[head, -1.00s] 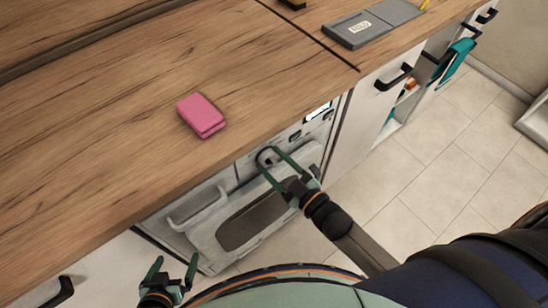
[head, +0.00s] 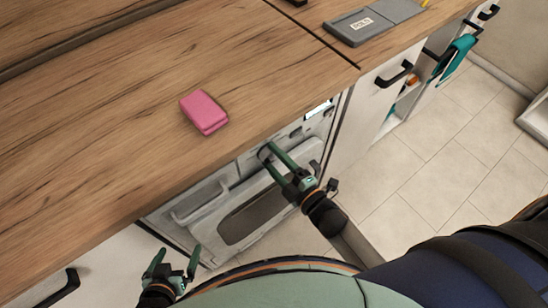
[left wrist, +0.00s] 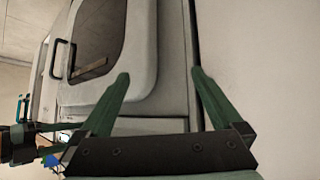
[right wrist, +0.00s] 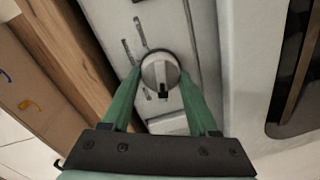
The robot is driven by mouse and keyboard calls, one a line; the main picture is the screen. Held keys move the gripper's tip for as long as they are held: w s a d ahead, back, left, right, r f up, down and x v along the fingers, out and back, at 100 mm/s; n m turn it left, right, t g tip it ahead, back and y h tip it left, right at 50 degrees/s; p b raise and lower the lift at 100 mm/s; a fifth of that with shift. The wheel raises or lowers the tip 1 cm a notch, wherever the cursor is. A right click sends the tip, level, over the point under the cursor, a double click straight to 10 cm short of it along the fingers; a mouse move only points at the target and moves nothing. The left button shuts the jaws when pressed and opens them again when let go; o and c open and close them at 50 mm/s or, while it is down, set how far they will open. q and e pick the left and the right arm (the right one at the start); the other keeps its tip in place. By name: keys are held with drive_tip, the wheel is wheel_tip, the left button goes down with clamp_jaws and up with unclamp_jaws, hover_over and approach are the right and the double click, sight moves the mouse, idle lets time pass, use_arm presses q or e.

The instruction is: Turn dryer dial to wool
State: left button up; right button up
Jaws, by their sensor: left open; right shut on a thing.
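The dryer (head: 190,232) is a white front-loading machine under the counter, with a dark door window (head: 250,215). Its round dial (right wrist: 160,70), silver-grey with a raised grip bar and a dark mark at its lower end, shows in the right wrist view. My right gripper (head: 268,152) is shut on the dial, one finger on each side of it, as the right wrist view (right wrist: 160,82) shows. Labels around the dial are too small to read. My left gripper (head: 172,262) is open and empty at the lower left, in front of the dryer's lower left side.
A pink folded sponge or cloth (head: 205,112) lies on the wooden counter (head: 110,120) above the dryer. A grey scale-like device (head: 372,22) lies farther right. A cabinet with a black handle (head: 393,76) stands right of the dryer. The tiled floor (head: 430,180) is clear.

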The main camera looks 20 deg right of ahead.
idle(0.6)
drive_tip(key=o, duration=1.4)
drive_tip(key=v, duration=1.2)
drive_tip(key=shift+s+b, duration=0.25)
drive_tip(key=shift+b, duration=0.05)
drive_tip(key=f+m+g+h+p, duration=0.1)
drive_tip(key=f+m+g, duration=0.1)
drive_tip(key=m, duration=0.3)
drive_tip(key=s+f+m+g+h+p, duration=0.1)
drive_tip(key=f+m+g, duration=0.1)
drive_tip(key=m, duration=0.3)
drive_tip(key=f+m+g+h+p, duration=0.1)
drive_tip(key=f+m+g+p, duration=0.1)
drive_tip(key=m, duration=0.3)
drive_tip(key=shift+s+d+f+m+g+h, duration=0.3)
drive_tip(key=shift+d+g+h, duration=0.1)
drive_tip(key=shift+g, duration=0.2)
